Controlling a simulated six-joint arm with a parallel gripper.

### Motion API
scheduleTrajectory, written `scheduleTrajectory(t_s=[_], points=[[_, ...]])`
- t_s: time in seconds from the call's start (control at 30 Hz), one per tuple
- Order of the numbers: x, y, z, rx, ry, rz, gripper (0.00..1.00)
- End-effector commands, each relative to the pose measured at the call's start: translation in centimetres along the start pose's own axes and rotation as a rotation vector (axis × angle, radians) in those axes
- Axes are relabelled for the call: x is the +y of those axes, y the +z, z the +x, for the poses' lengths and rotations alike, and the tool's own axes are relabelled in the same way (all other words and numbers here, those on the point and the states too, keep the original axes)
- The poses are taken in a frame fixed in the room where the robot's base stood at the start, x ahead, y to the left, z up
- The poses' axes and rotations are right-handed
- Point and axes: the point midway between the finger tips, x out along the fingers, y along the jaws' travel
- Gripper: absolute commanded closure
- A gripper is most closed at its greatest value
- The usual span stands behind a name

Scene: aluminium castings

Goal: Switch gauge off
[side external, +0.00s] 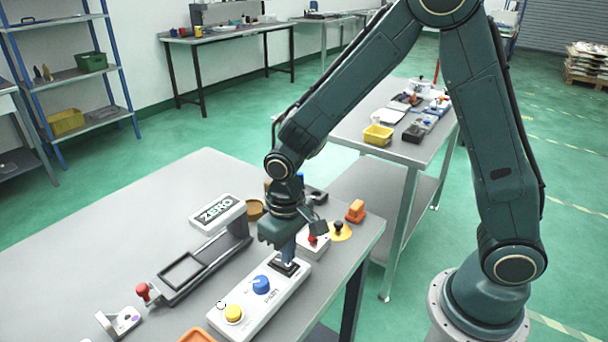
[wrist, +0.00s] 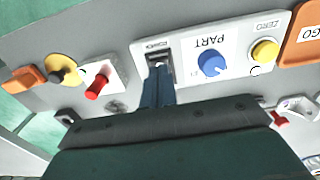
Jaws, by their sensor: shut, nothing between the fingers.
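A white control box (side external: 246,298) lies on the grey table, with a yellow button (side external: 234,313), a blue knob (side external: 261,284) and a dark switch (side external: 289,268) at its far end. In the wrist view the box (wrist: 192,85) shows the knob (wrist: 211,64) marked PART, the yellow button (wrist: 265,51) marked ZERO and the dark switch (wrist: 157,57). My gripper (side external: 288,260) is shut and empty, fingers pointing down at the switch; its tips (wrist: 159,72) partly cover it in the wrist view. I cannot tell whether they touch it or which way the switch is set.
Close beyond the switch are a white box with a red switch (side external: 314,243), a yellow-based black knob (side external: 339,229) and an orange block (side external: 356,211). The table's left is clear.

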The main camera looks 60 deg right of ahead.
Motion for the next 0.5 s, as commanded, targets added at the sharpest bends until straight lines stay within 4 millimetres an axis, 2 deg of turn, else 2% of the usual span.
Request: scheduleTrajectory(t_s=[0.5], points=[[0.00,0.01,0.57,-0.001,0.000,0.000,1.00]])
